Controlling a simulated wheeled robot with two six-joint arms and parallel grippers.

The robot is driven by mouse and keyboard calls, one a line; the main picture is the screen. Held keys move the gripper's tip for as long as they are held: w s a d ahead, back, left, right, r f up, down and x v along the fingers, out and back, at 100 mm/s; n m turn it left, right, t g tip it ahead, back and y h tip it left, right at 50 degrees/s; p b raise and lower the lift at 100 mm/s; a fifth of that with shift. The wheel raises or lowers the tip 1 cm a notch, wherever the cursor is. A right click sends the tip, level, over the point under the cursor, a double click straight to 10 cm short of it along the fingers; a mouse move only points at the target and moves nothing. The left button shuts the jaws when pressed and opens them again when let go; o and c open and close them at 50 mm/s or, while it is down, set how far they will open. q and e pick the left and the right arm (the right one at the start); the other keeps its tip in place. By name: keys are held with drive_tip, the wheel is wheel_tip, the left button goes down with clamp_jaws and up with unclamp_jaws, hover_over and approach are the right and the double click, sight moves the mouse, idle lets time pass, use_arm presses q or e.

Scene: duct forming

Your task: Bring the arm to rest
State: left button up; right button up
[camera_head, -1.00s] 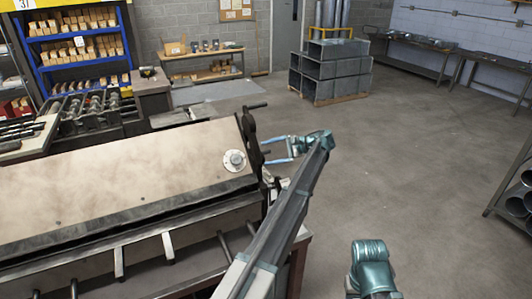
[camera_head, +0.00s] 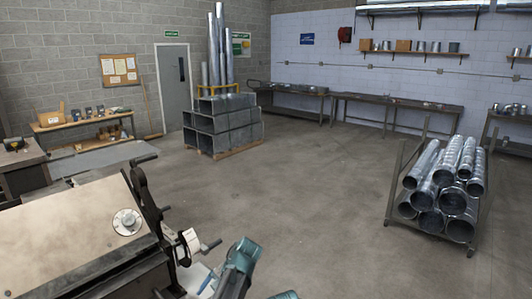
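My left arm shows only at the bottom edge of the head view, as a teal link with a small pale blue part of the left gripper (camera_head: 206,284) beside it. Most of this gripper is cut off or hidden, so its opening cannot be judged. It is low, to the right of the bending machine (camera_head: 60,240), and I see nothing held in it. Another teal bit of my arms just shows at the bottom edge, to the right of it. My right gripper is not in view.
The machine's dark handles (camera_head: 145,158) stick out on its right side. A rack of metal pipes (camera_head: 440,190) stands at the right. Stacked square ducts (camera_head: 222,125) stand at the back. The grey floor (camera_head: 320,200) between them is clear.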

use_arm(q)
drive_tip(key=s+d+f+h+b, duration=0.1)
drive_tip(key=s+d+f, duration=0.2)
drive_tip(key=s, duration=0.3)
drive_tip(key=s+d+f+h+b, duration=0.2)
drive_tip(key=s+d+f, duration=0.1)
drive_tip(key=s, duration=0.3)
drive_tip(key=s+d+f+n+h+b, duration=0.1)
drive_tip(key=s+d+f+h, duration=0.1)
drive_tip(key=s, duration=0.4)
drive_tip(key=d+f, duration=0.1)
drive_tip(key=d, duration=0.1)
drive_tip(key=shift+s+d, duration=0.2)
drive_tip(key=shift+d, duration=0.15)
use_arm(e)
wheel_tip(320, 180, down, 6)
